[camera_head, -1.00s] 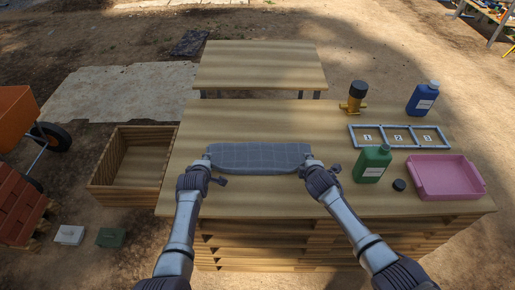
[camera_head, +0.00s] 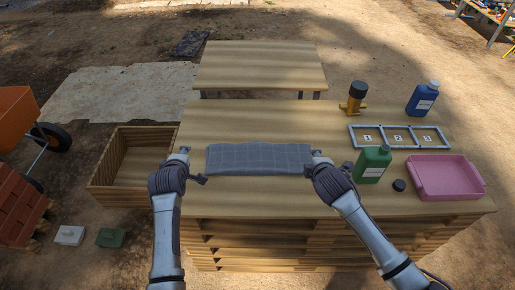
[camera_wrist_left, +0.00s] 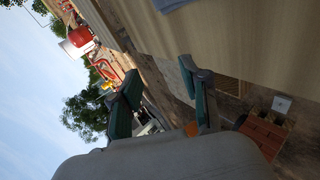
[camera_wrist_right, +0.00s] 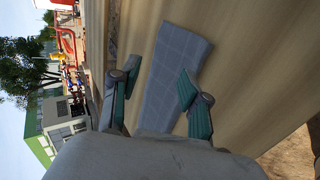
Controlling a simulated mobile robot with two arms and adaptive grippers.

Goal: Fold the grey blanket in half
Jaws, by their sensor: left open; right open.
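The grey blanket (camera_head: 258,158) lies flat on the wooden table as a long, narrow strip running left to right. It also shows in the right wrist view (camera_wrist_right: 170,75) and as a small corner in the left wrist view (camera_wrist_left: 170,4). My left gripper (camera_head: 190,163) is open, empty and apart from the blanket, off its left end over the table's left edge. My right gripper (camera_head: 322,160) is open beside the blanket's right end; I cannot tell whether it touches the cloth.
On the table's right are a green bottle (camera_head: 372,164), a black cap (camera_head: 399,185), a pink tray (camera_head: 412,180), a numbered frame (camera_head: 400,146), a blue bottle (camera_head: 422,98) and a yellow-black item (camera_head: 356,97). A wooden crate (camera_head: 102,178) stands left. The table is clear behind the blanket.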

